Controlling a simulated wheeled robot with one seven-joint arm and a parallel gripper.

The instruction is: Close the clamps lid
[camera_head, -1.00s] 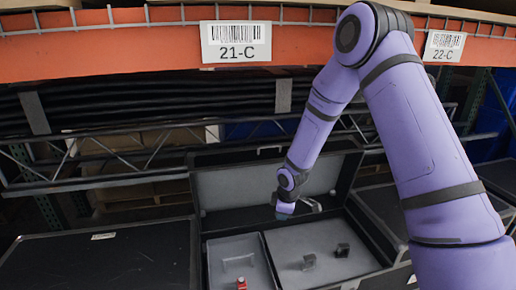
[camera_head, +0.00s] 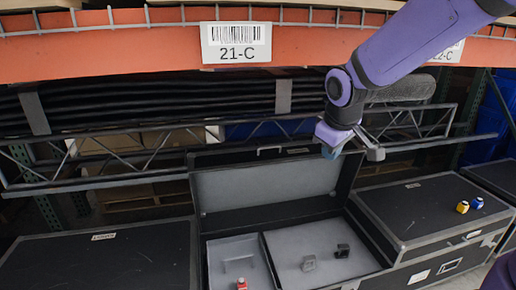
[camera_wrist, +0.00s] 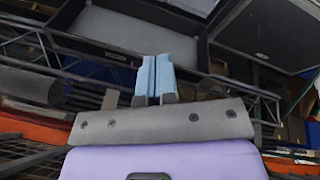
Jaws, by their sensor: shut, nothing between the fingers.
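An open black case (camera_head: 352,208) with a grey lining stands in the middle of the head view. Its lid (camera_head: 265,187) stands raised at the back, grey inside facing me. Inside the case, a grey tray section at left holds a small red item (camera_head: 241,283); the right section holds two small dark items (camera_head: 342,251), possibly clamps. My gripper (camera_head: 330,151) is in the air near the lid's upper right corner, apart from the case floor. Whether it touches the lid is unclear. In the wrist view its blue fingertips (camera_wrist: 153,75) are together and empty.
A closed black case (camera_head: 100,262) stands at left. Another closed case (camera_head: 425,208) at right bears small yellow and blue items (camera_head: 468,205). An orange shelf beam (camera_head: 130,43) runs above, and a metal truss (camera_head: 110,165) lies behind the lid.

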